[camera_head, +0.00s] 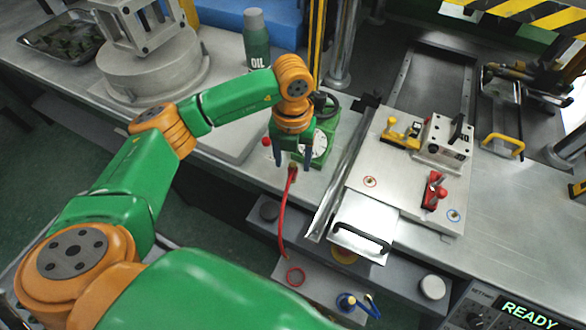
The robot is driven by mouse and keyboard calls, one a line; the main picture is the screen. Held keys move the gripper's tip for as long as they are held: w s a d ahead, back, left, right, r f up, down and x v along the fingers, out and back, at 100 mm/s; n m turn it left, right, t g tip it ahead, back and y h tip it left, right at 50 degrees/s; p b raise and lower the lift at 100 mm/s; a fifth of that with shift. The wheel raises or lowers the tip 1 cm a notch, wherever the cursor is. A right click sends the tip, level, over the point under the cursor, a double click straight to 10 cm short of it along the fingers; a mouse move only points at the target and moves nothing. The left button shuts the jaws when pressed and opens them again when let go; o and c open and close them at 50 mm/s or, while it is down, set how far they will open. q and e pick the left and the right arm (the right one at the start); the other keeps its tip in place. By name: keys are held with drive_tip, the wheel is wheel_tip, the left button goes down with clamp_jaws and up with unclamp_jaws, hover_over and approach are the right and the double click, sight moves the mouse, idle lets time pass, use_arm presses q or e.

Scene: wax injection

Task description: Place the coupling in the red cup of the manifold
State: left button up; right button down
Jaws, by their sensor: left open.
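The coupling (293,171) is the small red end piece at the top of a red hose (281,215). It sits at the bench's front edge, just below and between the fingertips of my left gripper (293,163). That gripper points down with its two dark fingers spread apart, and I see no firm contact with the coupling. The manifold (320,291) is the grey panel low in front of the bench. My right gripper is not in view.
A blue fitting (347,302) stands on the manifold, right of the red cup. A green gauge unit (324,135) is close behind my left gripper. An oil bottle (256,40) stands behind.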

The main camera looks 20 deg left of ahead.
sight(293, 164)
use_arm(q)
wheel_tip(293, 164, down, 4)
drive_tip(key=shift+f+p, duration=0.15)
drive_tip(key=shift+p, duration=0.35)
clamp_jaws()
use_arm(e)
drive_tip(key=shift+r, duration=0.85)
use_arm(q)
drive_tip(key=shift+w, duration=0.1)
